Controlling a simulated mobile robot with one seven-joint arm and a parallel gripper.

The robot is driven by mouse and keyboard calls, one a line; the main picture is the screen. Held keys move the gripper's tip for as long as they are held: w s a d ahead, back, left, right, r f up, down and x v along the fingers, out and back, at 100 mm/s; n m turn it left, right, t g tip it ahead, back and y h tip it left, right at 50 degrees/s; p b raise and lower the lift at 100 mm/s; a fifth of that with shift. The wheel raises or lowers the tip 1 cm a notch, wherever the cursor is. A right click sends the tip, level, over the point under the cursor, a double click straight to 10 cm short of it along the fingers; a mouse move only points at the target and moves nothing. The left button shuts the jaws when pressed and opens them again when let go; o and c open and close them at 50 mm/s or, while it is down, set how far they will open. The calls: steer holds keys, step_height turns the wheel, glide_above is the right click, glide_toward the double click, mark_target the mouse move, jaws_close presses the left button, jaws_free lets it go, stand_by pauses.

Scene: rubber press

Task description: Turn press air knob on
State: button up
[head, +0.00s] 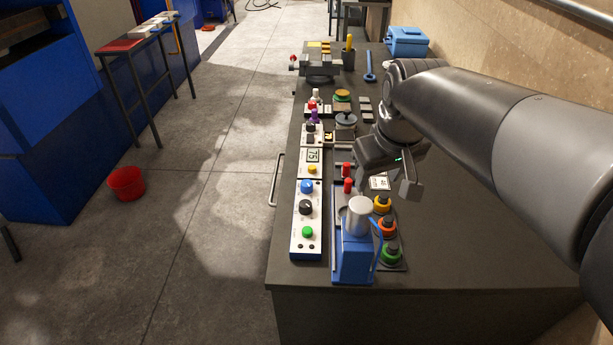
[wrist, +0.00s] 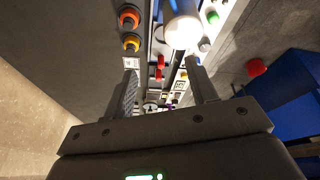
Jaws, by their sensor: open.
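A white control panel (head: 295,240) lies along the left edge of the bench. It carries a blue knob (head: 306,186), a black knob (head: 306,207) and a green button (head: 307,232). I cannot tell from any label which is the press air knob, nor which way a knob is turned. The small blue press (head: 353,262) with its silver cylinder (head: 358,217) stands right of this panel. My gripper (head: 386,182) is open and empty above the bench, right of and beyond the panel. In the wrist view my open fingers (wrist: 162,76) show with the cylinder (wrist: 183,28) beyond them.
Yellow (head: 382,204), orange (head: 387,226) and green (head: 391,251) round pieces stand right of the press. A display panel (head: 313,156) is farther back. The bench's right front is clear.

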steer(key=w+a+f+n+g, duration=0.25)
steer(key=w+a, duration=0.35)
steer(key=w, duration=0.4)
steer(key=n, duration=0.5)
glide_toward(306, 183)
steer(key=shift+m+g+h, duration=0.25)
steer(key=shift+m+h, duration=0.1)
steer(key=shift+h, duration=0.05)
steer(key=f, duration=0.5)
steer(key=w+f, duration=0.1)
steer(key=f, duration=0.2)
steer(key=shift+a+f, duration=0.1)
steer(key=shift+f, duration=0.25)
steer(key=shift+c, duration=0.2)
steer(key=c, duration=0.9)
